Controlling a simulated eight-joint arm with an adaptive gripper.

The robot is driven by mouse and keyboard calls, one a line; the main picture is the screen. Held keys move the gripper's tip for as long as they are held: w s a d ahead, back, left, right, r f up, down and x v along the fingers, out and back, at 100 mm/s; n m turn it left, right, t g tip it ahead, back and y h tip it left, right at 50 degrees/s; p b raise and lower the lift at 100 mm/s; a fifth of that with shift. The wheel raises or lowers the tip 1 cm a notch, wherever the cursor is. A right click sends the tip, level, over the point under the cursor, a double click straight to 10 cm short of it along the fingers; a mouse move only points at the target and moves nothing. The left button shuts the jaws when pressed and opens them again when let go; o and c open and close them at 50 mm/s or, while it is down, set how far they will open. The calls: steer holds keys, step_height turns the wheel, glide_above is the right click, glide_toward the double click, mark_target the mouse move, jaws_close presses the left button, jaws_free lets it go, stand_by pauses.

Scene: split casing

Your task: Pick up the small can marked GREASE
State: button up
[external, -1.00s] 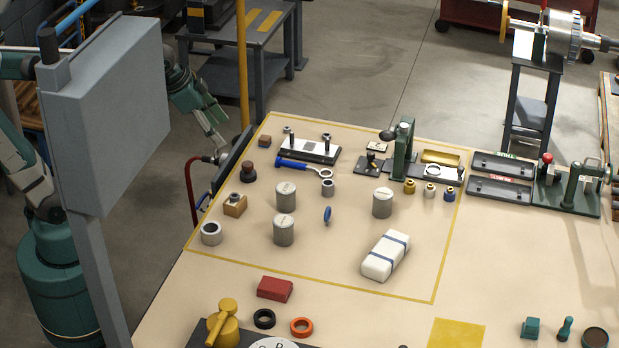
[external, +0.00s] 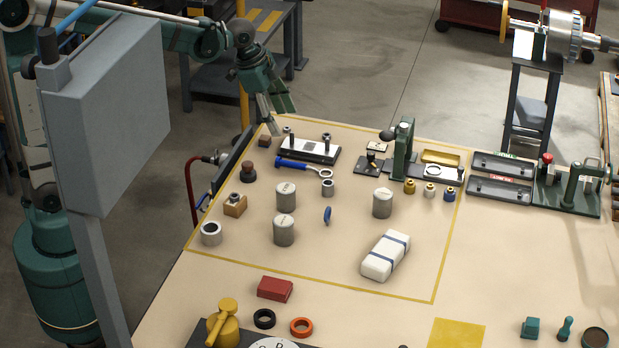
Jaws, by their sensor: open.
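Three similar grey cans with pale labels on their lids stand upright on the table. One can (external: 286,198) is at the centre left, one (external: 284,231) is just in front of it, and one (external: 382,203) is to the right. The lid lettering is too small to read, so I cannot tell which is marked GREASE. My gripper (external: 275,118) is open and empty, pointing down above the far left corner of the table, well behind the cans.
A blue-handled wrench (external: 298,165) and a black-and-white fixture (external: 308,149) lie between my gripper and the cans. A blue disc (external: 327,215) stands between the cans. A white strapped bundle (external: 386,256) is at the front right. A grey panel (external: 105,115) stands at left.

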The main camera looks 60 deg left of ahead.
steer(key=w+d+f+m+g+p, duration=0.1)
steer(key=w+d+f+m+p, duration=0.2)
steer(key=w, duration=0.4)
steer(key=w+d+f+m+g+p, duration=0.1)
steer(key=w+d+f+m, duration=0.1)
steer(key=w+d, duration=0.4)
steer(key=m+g+p, duration=0.1)
steer(key=m+p, duration=0.3)
glide_above(383, 193)
steer(key=a, duration=0.2)
steer(key=shift+h, duration=0.3)
steer(key=f, duration=1.1)
steer(key=shift+s+d, duration=0.15)
steer(key=shift+s, duration=0.15)
steer(key=shift+w+d+f+g, duration=0.25)
steer(key=shift+d+f+g, duration=0.1)
steer(key=shift+f, duration=0.25)
steer(key=shift+d+f, duration=0.2)
steer(key=shift+f, duration=1.1)
steer(key=shift+d+f+b, duration=0.2)
steer(key=shift+f, duration=1.1)
steer(key=shift+d+f+b, duration=0.15)
steer(key=shift+f, duration=1.15)
